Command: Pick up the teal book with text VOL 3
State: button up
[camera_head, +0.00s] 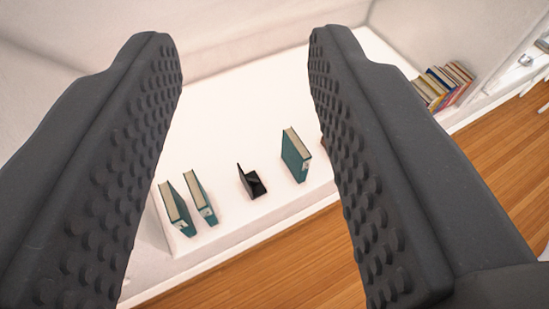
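Three teal books stand upright on a white ledge. Two of them, a left one (176,209) and one just right of it (200,197), stand close together near the ledge's left end. The third teal book (296,155) stands farther right, beyond a small black object. The volume text is too small to read, so I cannot tell which is VOL 3. My gripper (245,50) is open and empty. Its two dark studded fingers frame the books, which lie well beyond them. A brownish item is mostly hidden behind the right finger.
A small black folded object (251,181) stands between the teal books. A row of several colored books (443,87) leans at the ledge's right end. The white ledge (245,115) is bare behind the books. Wooden floor (270,270) lies in front, and white walls rise behind.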

aim_at(297, 157)
jog(key=u, duration=2.55)
jog(key=k, duration=1.3)
jog(key=z, duration=1.8)
jog(key=i, duration=1.05)
